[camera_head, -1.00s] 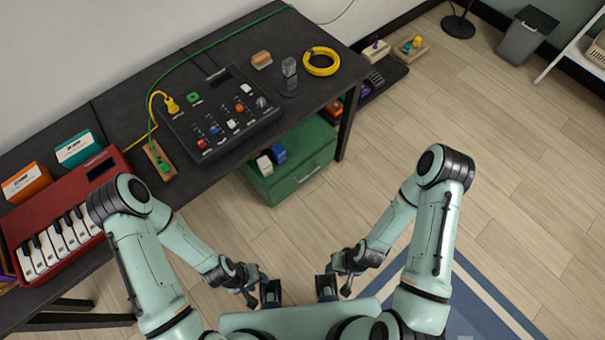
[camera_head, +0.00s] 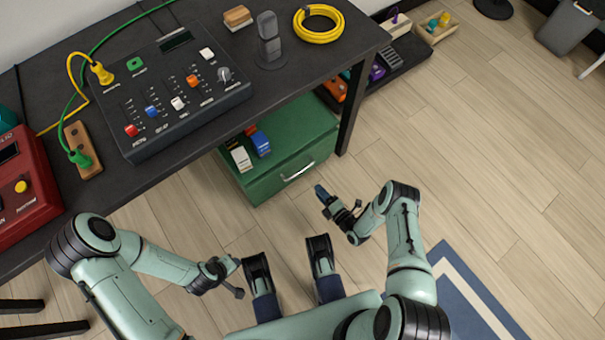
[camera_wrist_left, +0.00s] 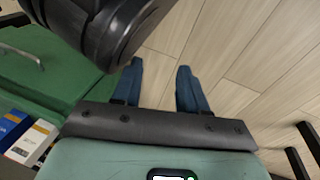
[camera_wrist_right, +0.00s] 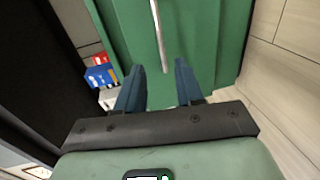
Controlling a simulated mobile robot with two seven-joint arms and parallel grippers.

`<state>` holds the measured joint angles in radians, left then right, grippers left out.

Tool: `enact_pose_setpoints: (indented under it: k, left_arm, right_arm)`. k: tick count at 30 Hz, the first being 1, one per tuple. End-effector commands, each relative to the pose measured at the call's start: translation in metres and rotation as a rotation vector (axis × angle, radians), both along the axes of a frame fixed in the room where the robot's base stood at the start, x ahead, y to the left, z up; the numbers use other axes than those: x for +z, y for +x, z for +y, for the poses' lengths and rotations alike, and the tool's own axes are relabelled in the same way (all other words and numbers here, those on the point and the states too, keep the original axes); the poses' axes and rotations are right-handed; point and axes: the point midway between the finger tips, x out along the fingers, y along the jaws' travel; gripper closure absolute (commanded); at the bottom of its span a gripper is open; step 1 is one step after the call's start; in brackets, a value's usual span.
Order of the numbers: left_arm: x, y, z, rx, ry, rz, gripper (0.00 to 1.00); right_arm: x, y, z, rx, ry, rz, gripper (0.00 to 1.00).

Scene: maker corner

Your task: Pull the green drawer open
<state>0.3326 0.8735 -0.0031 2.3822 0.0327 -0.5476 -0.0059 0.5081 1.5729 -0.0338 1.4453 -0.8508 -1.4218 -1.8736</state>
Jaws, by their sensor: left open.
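The green drawer (camera_head: 270,186) is the front of a green cabinet under the workbench, and it looks shut. Its pale metal bar handle (camera_head: 298,172) shows at the middle of the front. My right gripper (camera_head: 321,192) is in front of the drawer, a short way from the handle. In the right wrist view, the gripper (camera_wrist_right: 160,68) is open, and the handle (camera_wrist_right: 158,35) lies beyond and between its fingertips, not gripped. My left gripper (camera_wrist_left: 160,70) is open and empty above the floor, with the green cabinet (camera_wrist_left: 45,65) on the left of its view.
Small blue (camera_head: 260,142) and white (camera_head: 241,158) boxes stand on the cabinet top. The dark workbench (camera_head: 120,190) overhangs the cabinet, and its black leg (camera_head: 352,110) stands right beside it.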

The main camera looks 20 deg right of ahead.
Motion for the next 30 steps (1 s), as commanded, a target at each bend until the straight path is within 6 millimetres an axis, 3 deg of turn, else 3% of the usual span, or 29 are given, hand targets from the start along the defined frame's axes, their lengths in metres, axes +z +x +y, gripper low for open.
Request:
enact_pose_setpoints:
  k: [9, 15, 21, 30]
  left_arm:
    - [-0.040, -0.049, 0.007, 0.013, -0.009, 0.163, 0.57]
    - [-0.053, -0.076, 0.010, 0.022, -0.016, 0.254, 0.57]
    - [-0.057, -0.089, 0.011, 0.027, -0.019, 0.297, 0.57]
    - [-0.057, -0.091, 0.011, 0.027, -0.019, 0.303, 0.57]
  right_arm:
    - [-0.015, 0.063, 0.023, 0.000, 0.003, -0.001, 0.63]
    - [-0.021, 0.093, 0.034, -0.002, 0.003, 0.001, 0.63]
    - [-0.024, 0.106, 0.038, -0.003, 0.003, 0.004, 0.63]
    - [-0.024, 0.108, 0.039, -0.002, 0.003, 0.005, 0.63]
